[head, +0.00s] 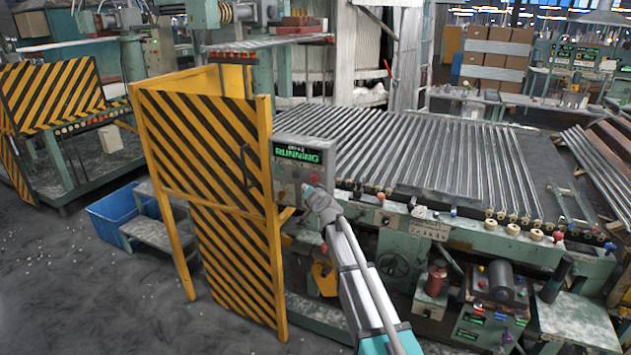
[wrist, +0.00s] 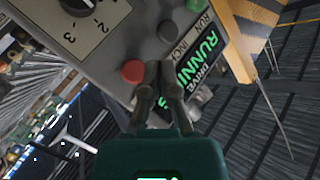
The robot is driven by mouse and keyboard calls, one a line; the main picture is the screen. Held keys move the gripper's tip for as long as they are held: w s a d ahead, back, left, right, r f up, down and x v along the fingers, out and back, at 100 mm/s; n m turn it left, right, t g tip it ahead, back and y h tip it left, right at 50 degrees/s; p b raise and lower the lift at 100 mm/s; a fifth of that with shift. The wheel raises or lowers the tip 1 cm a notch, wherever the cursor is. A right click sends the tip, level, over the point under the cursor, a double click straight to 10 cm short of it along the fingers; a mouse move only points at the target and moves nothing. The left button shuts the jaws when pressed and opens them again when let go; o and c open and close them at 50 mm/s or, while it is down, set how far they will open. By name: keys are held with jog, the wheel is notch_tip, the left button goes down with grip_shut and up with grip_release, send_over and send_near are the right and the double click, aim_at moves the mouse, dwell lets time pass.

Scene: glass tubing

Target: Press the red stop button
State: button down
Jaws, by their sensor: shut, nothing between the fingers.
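The red button (wrist: 132,71) is a round cap on a grey control box (wrist: 120,45) in the wrist view. In the head view the control box (head: 287,182) is on the near side of the tubing machine, and a small red spot (head: 314,178) shows on it beside my gripper. My gripper (head: 308,190) is in front of the lower right of the box. In the wrist view my gripper (wrist: 162,68) is shut and empty, its tips just right of the red button. I cannot tell whether the tips touch the panel. A green display (wrist: 208,62) reads RUNNING.
A black button (wrist: 168,30), a green button (wrist: 195,5) and a numbered dial (wrist: 80,5) share the panel. A yellow-black striped guard door (head: 205,190) stands left of the box. Glass tubes (head: 420,150) lie on the machine bed to the right.

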aim_at(311, 179)
jog(key=shift+w+d, duration=0.3)
jog(key=shift+w, duration=0.5)
jog(key=shift+w+d, duration=0.25)
jog(key=shift+w, duration=0.5)
jog(key=shift+w+d, duration=0.2)
jog(key=shift+w, duration=0.3)
jog(key=shift+w+d, duration=0.15)
jog(key=shift+w, duration=0.3)
dwell(1.5)
jog(key=shift+s, duration=0.1)
dwell(0.3)
jog(key=shift+s+a, duration=0.3)
jog(key=shift+s, duration=0.55)
jog(key=shift+s+a, duration=0.3)
jog(key=shift+s, duration=0.45)
jog(key=shift+s+a, duration=0.3)
jog(key=shift+s, duration=0.45)
jog(key=shift+s+a, duration=0.3)
jog(key=shift+s, duration=0.45)
